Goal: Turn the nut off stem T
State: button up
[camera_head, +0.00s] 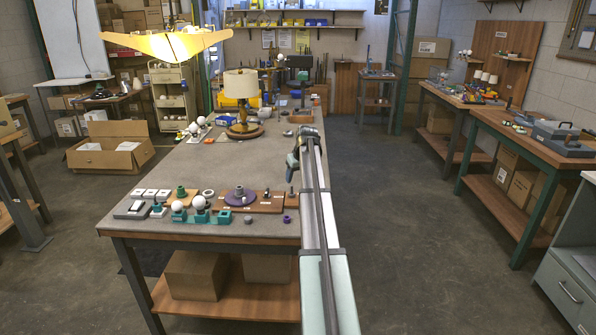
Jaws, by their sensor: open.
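Stem T cannot be picked out for sure, as no labels are readable at this size. A purple disc (240,197) with a short upright post sits on a wooden board (266,207) near the front of the workbench. A thin upright stem (290,192) stands at the board's right end. A green collar-like part (181,192) and a white ring (208,193) lie to the left. A small purple nut-like piece (287,219) lies at the front right. My gripper (291,165) is open, above and beyond the thin stem, apart from the parts. Its fingertips show small.
Green holders with white bulbs (199,203) and a grey box (133,208) stand front left. A shaded lamp (241,92) stands farther back. An open carton (110,148) is left of the bench. The bench middle (215,160) is clear.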

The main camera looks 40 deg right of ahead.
aim_at(292, 191)
jog(key=x, duration=0.9)
jog(key=shift+w+f, duration=0.1)
jog(key=shift+f, duration=0.3)
grip_shut()
dwell(0.5)
jog(key=n+y, duration=0.1)
jog(key=n, duration=0.3)
jog(key=shift+d+r+n+y, duration=0.1)
jog(key=shift+d+n+y, duration=0.1)
jog(key=shift+n+y, duration=0.7)
jog(key=shift+n, duration=0.6)
